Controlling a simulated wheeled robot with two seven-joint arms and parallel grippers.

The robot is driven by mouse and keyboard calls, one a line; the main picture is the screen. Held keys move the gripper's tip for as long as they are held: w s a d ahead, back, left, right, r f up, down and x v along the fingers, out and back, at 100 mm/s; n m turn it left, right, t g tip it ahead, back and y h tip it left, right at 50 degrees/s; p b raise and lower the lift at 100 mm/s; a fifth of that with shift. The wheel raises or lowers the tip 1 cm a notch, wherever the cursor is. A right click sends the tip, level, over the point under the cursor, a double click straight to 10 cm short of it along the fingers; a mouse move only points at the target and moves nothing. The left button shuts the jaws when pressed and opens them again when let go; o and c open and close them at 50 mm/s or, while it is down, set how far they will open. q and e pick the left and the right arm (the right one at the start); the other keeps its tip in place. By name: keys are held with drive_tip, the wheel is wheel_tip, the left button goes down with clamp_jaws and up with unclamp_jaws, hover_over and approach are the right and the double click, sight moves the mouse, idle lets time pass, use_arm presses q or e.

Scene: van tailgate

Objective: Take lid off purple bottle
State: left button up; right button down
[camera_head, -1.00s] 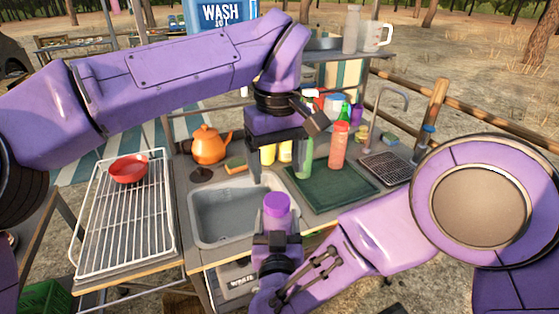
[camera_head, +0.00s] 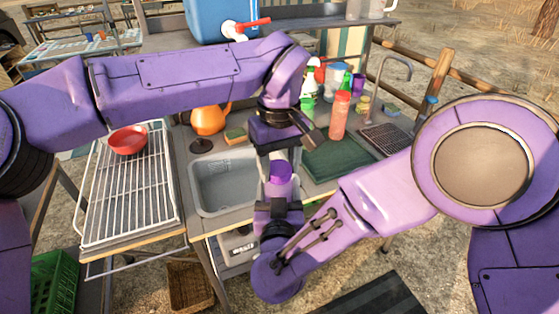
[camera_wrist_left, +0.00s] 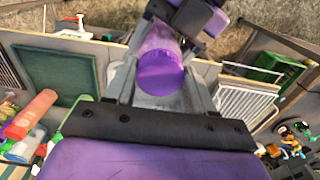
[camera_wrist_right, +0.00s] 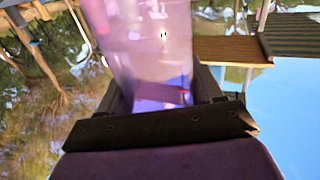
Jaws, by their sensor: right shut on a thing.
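The purple bottle is upright in my right gripper (camera_head: 279,207), which is shut on its body below the lid. Its purple lid (camera_head: 280,172) faces up towards my left gripper (camera_head: 280,158), which points down from above. In the left wrist view the round lid (camera_wrist_left: 160,78) sits between the two fingers, which stand apart on either side of it. In the right wrist view the pale, see-through bottle body (camera_wrist_right: 155,45) fills the space between the fingers. The right gripper hides much of the bottle in the head view.
A grey sink (camera_head: 222,183) lies just behind the bottle. A wire rack (camera_head: 130,195) with a red bowl (camera_head: 128,140) is at left. An orange kettle (camera_head: 208,120), a red bottle (camera_head: 340,115) and a green board (camera_head: 340,158) stand or lie on the counter.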

use_arm(q)
drive_tip(key=shift+d, duration=0.1)
drive_tip(key=shift+c, duration=1.2)
drive_tip(key=n, duration=0.9)
drive_tip(key=shift+w+d, duration=0.1)
drive_tip(key=shift+w, duration=0.05)
drive_tip(key=n, duration=0.6)
drive_tip(key=shift+w+r+n, duration=0.1)
drive_tip(key=shift+n, duration=0.2)
drive_tip(key=n, duration=1.5)
drive_tip(key=shift+a, duration=0.25)
drive_tip(key=n, duration=0.6)
drive_tip(key=shift+n, duration=0.3)
drive_tip(key=n, duration=0.5)
drive_tip(key=shift+r, duration=0.1)
drive_tip(key=shift+a, duration=0.1)
drive_tip(key=shift+r, duration=0.1)
drive_tip(key=shift+r, duration=1)
